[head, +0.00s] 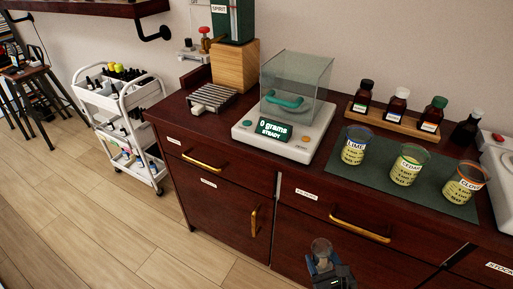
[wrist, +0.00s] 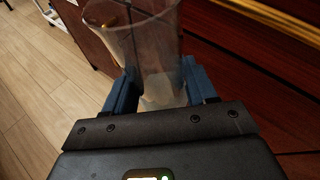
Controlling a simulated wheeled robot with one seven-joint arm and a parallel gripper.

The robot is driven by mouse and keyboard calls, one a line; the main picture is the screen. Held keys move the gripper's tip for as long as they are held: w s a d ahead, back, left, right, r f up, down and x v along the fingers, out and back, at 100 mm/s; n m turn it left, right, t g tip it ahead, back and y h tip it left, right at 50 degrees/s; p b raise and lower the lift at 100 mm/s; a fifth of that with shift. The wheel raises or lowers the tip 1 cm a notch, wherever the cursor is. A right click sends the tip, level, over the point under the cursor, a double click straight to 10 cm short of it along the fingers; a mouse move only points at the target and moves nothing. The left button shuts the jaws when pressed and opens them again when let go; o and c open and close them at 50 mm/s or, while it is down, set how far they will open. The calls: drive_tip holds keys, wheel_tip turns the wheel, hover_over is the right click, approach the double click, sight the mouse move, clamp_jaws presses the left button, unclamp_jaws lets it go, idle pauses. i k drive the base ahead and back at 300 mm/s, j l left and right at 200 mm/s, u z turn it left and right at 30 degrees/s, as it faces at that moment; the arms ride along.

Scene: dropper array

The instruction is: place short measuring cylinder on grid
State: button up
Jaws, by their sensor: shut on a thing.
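The short measuring cylinder (wrist: 152,48) is clear and empty-looking, and it stands between the blue fingers of my gripper (wrist: 160,88) in the wrist view. My gripper is shut on it. In the head view the cylinder (head: 321,247) shows small at the bottom, above my gripper (head: 322,264), in front of the cabinet drawers. The grid (head: 212,97) is a metal slatted rack on the left end of the cabinet top, in front of a wooden block. It is bare and well apart from my gripper, up and to the left in the head view.
A balance (head: 284,128) with a glass box reads "0 grams" right of the grid. Three labelled beakers (head: 407,166) stand on a dark green mat (head: 377,177). Small bottles stand on a wooden rack (head: 392,119) behind. A white trolley (head: 127,122) stands left on open floor.

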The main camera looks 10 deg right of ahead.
sight(213, 93)
drive_tip(key=i+j+u, duration=0.45)
drive_tip(key=i+u, duration=0.2)
drive_tip(key=i+j+u, duration=0.1)
drive_tip(key=i+u, duration=0.25)
drive_tip(key=i+j+z, duration=0.15)
drive_tip(key=i, duration=0.4)
drive_tip(key=i+j+z, duration=0.15)
drive_tip(key=i+j, duration=0.15)
drive_tip(key=i, duration=0.25)
drive_tip(key=i+j+z, duration=0.15)
drive_tip(key=i+j, duration=0.15)
drive_tip(key=i, duration=0.2)
drive_tip(key=l+z, duration=0.1)
drive_tip(key=i+l, duration=0.05)
